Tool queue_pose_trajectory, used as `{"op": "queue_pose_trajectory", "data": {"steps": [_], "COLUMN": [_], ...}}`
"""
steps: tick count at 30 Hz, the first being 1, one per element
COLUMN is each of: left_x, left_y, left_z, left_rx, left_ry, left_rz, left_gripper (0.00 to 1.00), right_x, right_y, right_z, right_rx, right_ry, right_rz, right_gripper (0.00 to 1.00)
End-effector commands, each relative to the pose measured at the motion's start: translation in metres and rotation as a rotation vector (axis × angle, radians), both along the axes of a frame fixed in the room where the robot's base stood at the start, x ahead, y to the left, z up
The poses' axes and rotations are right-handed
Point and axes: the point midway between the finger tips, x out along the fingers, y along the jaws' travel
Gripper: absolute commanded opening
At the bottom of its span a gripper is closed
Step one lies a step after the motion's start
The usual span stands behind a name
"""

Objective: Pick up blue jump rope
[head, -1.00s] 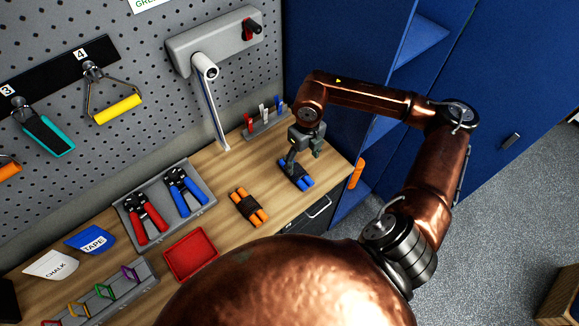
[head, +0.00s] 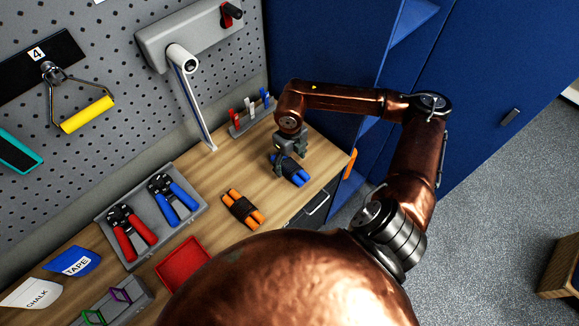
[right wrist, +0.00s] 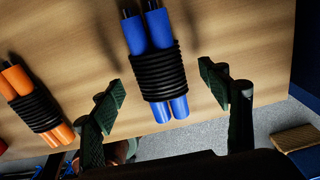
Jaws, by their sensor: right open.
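The blue jump rope (head: 296,174) lies on the wooden bench near its right front corner. It has two blue handles with a black cord coiled around their middle. My right gripper (head: 284,166) is over it and hides part of it in the head view. In the right wrist view the jump rope (right wrist: 158,70) lies between the two open fingers of my right gripper (right wrist: 162,92), with a gap on each side. The fingers hold nothing. My left gripper is not in view.
An orange jump rope (head: 243,208) lies left of the blue one. A grey tray (head: 194,221) holds red and blue hand grippers. A red tray (head: 183,263) is in front. A small rack (head: 251,121) stands behind my gripper. A blue cabinet (head: 500,60) is at right.

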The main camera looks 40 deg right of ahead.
Motion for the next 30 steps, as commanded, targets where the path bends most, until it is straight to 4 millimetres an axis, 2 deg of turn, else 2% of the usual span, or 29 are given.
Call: {"op": "queue_pose_trajectory", "data": {"steps": [6,14,30], "left_x": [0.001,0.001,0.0], "left_y": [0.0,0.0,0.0], "left_z": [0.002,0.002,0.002], "left_rx": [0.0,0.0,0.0], "left_ry": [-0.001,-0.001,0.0], "left_rz": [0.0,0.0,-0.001], "left_gripper": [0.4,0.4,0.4], "right_x": [0.001,0.002,0.002], "right_y": [0.001,0.001,0.001], "right_z": [-0.024,-0.026,-0.026], "right_rx": [0.001,0.0,0.0], "right_ry": [0.0,-0.001,-0.001], "right_rz": [0.001,0.003,0.003], "right_gripper": [0.7,0.69,0.32]}}
